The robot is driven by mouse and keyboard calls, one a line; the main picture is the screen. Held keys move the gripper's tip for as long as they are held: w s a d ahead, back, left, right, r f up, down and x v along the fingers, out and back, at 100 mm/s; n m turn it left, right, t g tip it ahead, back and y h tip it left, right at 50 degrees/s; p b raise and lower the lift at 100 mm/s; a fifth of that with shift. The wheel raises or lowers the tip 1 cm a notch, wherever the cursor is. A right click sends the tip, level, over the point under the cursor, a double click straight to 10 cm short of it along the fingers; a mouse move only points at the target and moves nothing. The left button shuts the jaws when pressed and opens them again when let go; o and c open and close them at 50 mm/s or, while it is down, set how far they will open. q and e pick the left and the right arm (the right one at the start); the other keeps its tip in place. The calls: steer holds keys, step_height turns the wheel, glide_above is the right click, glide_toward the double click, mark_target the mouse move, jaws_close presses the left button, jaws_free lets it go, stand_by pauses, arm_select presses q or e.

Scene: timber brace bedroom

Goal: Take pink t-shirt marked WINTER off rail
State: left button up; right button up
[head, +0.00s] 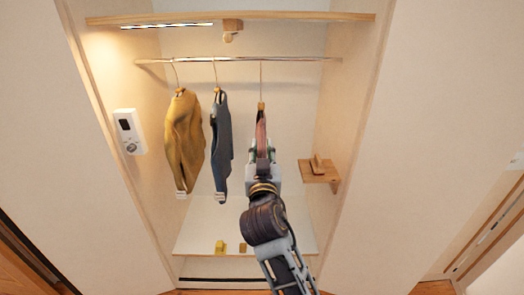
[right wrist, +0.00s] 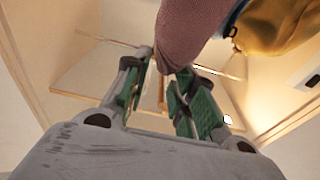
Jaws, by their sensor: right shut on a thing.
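The pink t-shirt (head: 261,128) hangs edge-on from a hanger on the rail (head: 290,58), at the right of the hanging clothes. Its lower part is hidden behind my right gripper (head: 262,152). The shirt's hanger hook is still over the rail. No WINTER marking can be read from here. My left gripper is in neither view.
A mustard garment (head: 184,140) and a blue-grey garment (head: 221,145) hang to the left. A small wooden shelf (head: 318,176) juts from the right wall. A top shelf (head: 280,16) runs above the rail. Small yellow items (head: 220,246) sit on the closet floor.

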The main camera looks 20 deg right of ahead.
steer(key=shift+b+v, duration=0.5)
steer(key=shift+v, duration=0.95)
steer(key=shift+s+r, duration=0.2)
steer(key=shift+s, duration=0.1)
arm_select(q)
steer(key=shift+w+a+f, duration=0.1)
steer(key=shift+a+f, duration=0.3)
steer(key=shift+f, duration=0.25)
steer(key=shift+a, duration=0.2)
arm_select(e)
steer(key=shift+s, duration=0.1)
